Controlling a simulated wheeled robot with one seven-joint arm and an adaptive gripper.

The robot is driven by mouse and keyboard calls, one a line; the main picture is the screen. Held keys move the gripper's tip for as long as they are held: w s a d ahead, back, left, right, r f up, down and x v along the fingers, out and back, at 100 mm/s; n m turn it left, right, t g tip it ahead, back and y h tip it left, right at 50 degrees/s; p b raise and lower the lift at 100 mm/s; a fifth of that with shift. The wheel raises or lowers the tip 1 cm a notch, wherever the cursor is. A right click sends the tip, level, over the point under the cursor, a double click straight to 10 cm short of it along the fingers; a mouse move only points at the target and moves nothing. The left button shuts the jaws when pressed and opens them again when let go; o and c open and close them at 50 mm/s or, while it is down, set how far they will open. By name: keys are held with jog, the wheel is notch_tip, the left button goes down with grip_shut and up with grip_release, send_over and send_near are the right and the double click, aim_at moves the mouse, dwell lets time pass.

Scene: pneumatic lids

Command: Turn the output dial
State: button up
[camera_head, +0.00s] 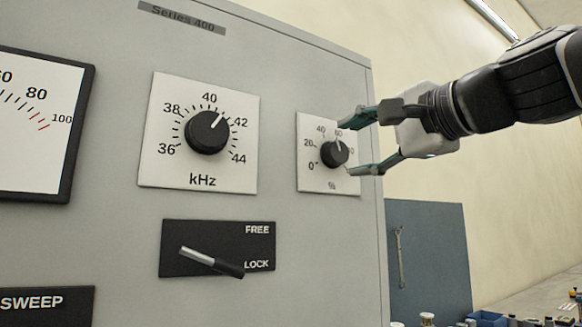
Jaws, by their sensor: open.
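A small black dial (334,153) sits on a white plate (312,181) marked "%" near the cabinet's right edge, with a scale from 0 upward. It is probably the output dial, though no such word is legible. Its white pointer line points up, near the 60 mark. My gripper (346,149) comes in from the right with its fingers apart, one above and one below the dial in the picture. I cannot tell whether the fingertips touch the dial. The upper finger and the gripper's side cover the scale's right part.
A larger kHz dial (207,132) is to the left, pointing between 40 and 42. Below it, a lever (212,261) sits on a FREE/LOCK plate. A gauge (38,120) is at the far left. A blue-grey panel (430,250) and small items stand behind at the lower right.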

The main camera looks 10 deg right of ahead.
jog(key=v, duration=0.8)
jog(key=s+a+f+n+g+h+p, duration=0.1)
jog(key=s+a+f+n+g+p, duration=0.2)
jog(key=f, duration=0.8)
jog(key=a+f+n+g+h+p, duration=0.1)
jog(key=a+f+n+g+p, duration=0.25)
jog(key=f, duration=0.75)
jog(key=s+d+f+n+g+h+p, duration=0.2)
jog(key=s+f+n+g, duration=0.4)
jog(key=s+f, duration=0.5)
notch_tip(320, 180, down, 4)
jog(key=shift+s+d+r+n+h, duration=0.1)
jog(key=shift+s+d+n+h, duration=0.3)
jog(key=shift+h, duration=0.4)
jog(key=shift+w+g, duration=0.1)
jog(key=shift+g, duration=0.15)
